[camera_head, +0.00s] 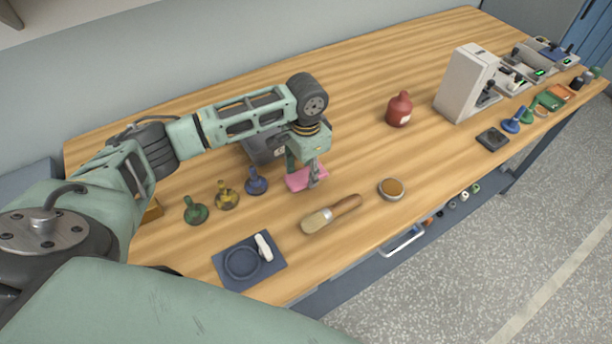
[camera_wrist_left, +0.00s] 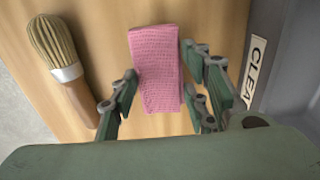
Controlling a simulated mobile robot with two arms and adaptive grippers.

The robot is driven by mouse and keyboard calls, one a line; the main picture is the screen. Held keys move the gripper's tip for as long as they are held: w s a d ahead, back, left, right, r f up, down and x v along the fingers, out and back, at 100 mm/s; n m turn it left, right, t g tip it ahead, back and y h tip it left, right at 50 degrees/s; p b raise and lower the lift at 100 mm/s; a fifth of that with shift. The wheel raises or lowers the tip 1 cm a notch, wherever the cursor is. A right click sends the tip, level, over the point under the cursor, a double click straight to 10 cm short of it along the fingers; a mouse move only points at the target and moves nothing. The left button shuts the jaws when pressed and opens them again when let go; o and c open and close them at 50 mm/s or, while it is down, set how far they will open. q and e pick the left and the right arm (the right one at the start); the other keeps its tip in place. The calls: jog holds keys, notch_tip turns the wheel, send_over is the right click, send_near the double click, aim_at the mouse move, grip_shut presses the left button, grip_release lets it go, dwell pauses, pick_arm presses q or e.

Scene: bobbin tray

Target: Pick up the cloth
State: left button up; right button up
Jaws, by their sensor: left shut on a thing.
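The pink cloth (camera_head: 298,183) is at the middle of the wooden bench, under my left gripper (camera_head: 312,176). In the left wrist view the cloth (camera_wrist_left: 157,60) is a folded, textured strip between the fingers of my left gripper (camera_wrist_left: 163,92). The gripper is shut on it. I cannot tell whether the cloth is clear of the bench top or touching it. My right gripper is in neither view.
A brush (camera_head: 330,214) lies just in front of the cloth, and a round dish (camera_head: 392,188) is to its right. A grey box (camera_head: 262,150) is behind the gripper.

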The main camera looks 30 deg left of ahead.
pick_arm(q)
jog(key=shift+w+r, duration=0.1)
jog(key=shift+r, duration=0.85)
jog(key=s+d+r+b, duration=0.2)
jog(key=s+d+r, duration=0.2)
jog(key=d, duration=0.7)
notch_tip(320, 180, up, 3)
jog(key=shift+s+f+b, duration=0.1)
jog(key=shift+s+b, duration=0.05)
jog(key=shift+b, duration=0.15)
